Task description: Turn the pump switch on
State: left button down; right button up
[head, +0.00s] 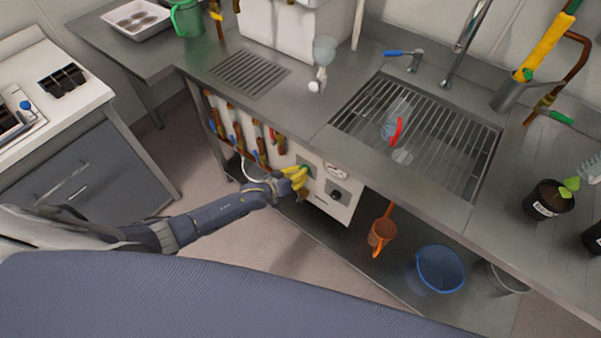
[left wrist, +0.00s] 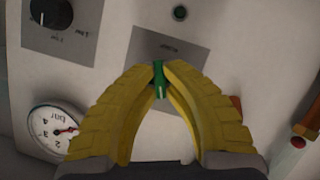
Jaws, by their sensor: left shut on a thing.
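The pump switch (left wrist: 158,76) is a small green handle on a dark grey label plate (left wrist: 150,45) in the left wrist view. A pale mark on it points down in that picture. My left gripper (left wrist: 159,70) has yellow ribbed fingers, and their tips are shut on the switch from both sides. The label text is too blurred to read. My right gripper is not in view.
Pipes with coloured handles (head: 232,130) stand left of the panel.

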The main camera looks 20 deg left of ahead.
pick_arm(q)
jog(key=shift+s+d+m+t+y, duration=0.1)
jog(key=shift+m+t+y, duration=0.6)
jog(key=shift+m+y, duration=1.1)
jog(key=shift+d+m+t+y, duration=0.1)
jog(key=shift+m+t+y, duration=0.75)
jog(key=shift+m, duration=1.75)
jog(key=shift+y, duration=0.25)
jog(key=c, duration=1.5)
grip_release()
jog(key=v, duration=1.2)
